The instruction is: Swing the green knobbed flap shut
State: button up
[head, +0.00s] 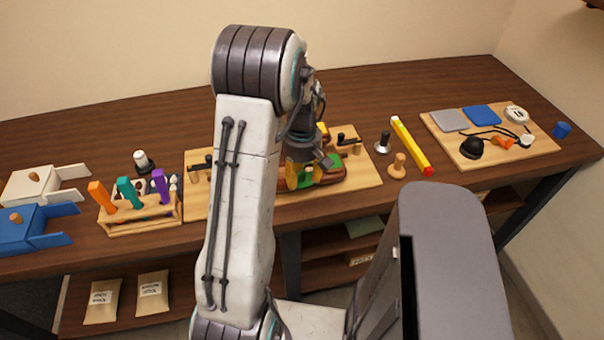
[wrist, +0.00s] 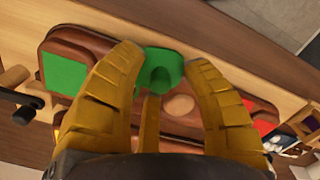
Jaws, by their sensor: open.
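The green flap (wrist: 165,68), with a rounded raised part, shows between my fingertips in the wrist view. It lies against a brown saddle-like body (wrist: 85,45), which also shows a green patch (wrist: 64,73) at left and a red patch (wrist: 262,122) at right. The flap's exact angle is unclear.
The saddle sits on a wooden board (head: 362,177) with black-handled clamps (head: 348,139). A tool rack (head: 140,212) stands to the left. Wooden knob (head: 397,166) and yellow bar (head: 411,146) are to the right. Another board (head: 490,155) holds pads and a cable.

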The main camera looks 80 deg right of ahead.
grip_shut()
dwell(0.5)
jog(key=m, duration=0.2)
jog(key=d+m+b, duration=0.1)
jog(key=m, duration=0.1)
jog(key=shift+w, duration=0.3)
jog(key=m, duration=0.2)
jog(key=d+m, duration=0.1)
jog(key=m, duration=0.1)
jog(key=shift+d+m, duration=0.2)
jog(key=shift+m, duration=0.2)
jog(key=m, duration=0.2)
jog(key=d+m, duration=0.1)
jog(key=m, duration=0.3)
jog(key=shift+s+d+b, duration=0.3)
jog(key=shift+s+b, duration=0.05)
jog(key=shift+b, duration=0.05)
jog(key=m, duration=0.4)
jog(key=s+d+m, duration=0.1)
jog(key=shift+s+m, duration=0.1)
jog(key=shift+m, duration=0.3)
